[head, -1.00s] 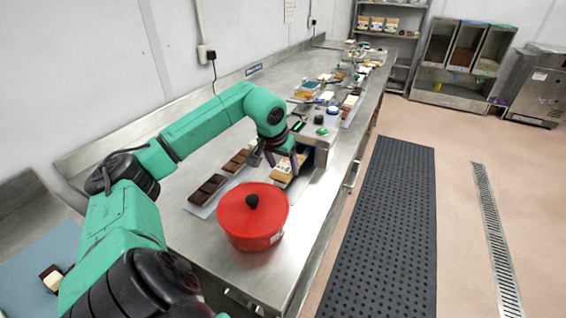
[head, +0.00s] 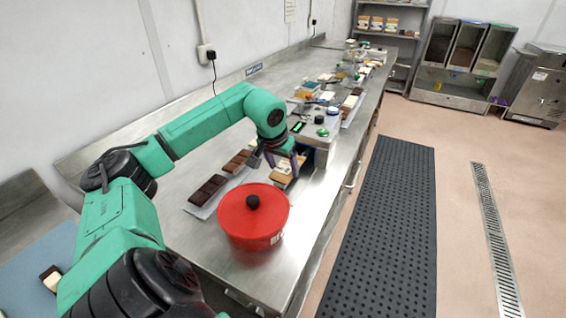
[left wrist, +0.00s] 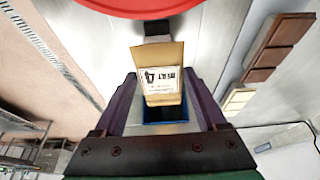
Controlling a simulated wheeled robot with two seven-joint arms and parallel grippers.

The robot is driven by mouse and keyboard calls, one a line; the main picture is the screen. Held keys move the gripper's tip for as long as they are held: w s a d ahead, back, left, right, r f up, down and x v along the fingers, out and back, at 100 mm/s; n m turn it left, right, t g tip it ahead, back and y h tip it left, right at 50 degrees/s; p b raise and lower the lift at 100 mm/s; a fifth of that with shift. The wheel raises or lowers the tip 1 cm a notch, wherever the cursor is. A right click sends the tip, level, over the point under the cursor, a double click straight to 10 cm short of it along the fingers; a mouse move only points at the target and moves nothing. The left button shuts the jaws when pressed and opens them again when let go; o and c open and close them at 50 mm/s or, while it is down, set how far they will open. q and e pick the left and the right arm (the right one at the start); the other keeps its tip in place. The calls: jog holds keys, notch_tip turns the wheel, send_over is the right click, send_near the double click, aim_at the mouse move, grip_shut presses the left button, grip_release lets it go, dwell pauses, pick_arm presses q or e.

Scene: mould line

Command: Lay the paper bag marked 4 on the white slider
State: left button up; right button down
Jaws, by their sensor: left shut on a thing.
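The paper bag (left wrist: 160,65) is brown, with a white label whose dark mark looks like a 4. My left gripper (left wrist: 157,100) is shut on it, with one finger on each side. In the head view the bag (head: 284,170) shows partly behind my left gripper (head: 281,165), low at the bench beside the machine with green buttons. My right gripper is out of view.
A red lidded pot (head: 252,216) stands close in front of the bag. Dark chocolate slabs (head: 208,190) lie to its left. The grey machine (head: 320,134) stands just behind the gripper. More trays and goods crowd the far bench.

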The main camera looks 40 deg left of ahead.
pick_arm(q)
jog(key=shift+f, duration=0.15)
dwell(0.6)
jog(key=o, duration=1.5)
jog(key=shift+c, duration=0.2)
jog(key=shift+s+r, duration=0.1)
jog(key=shift+r, duration=0.35)
jog(key=p+v, duration=0.1)
jog(key=v, duration=1.2)
jog(key=shift+s+r, duration=0.2)
jog(key=shift+r, duration=0.1)
jog(key=shift+d, duration=0.1)
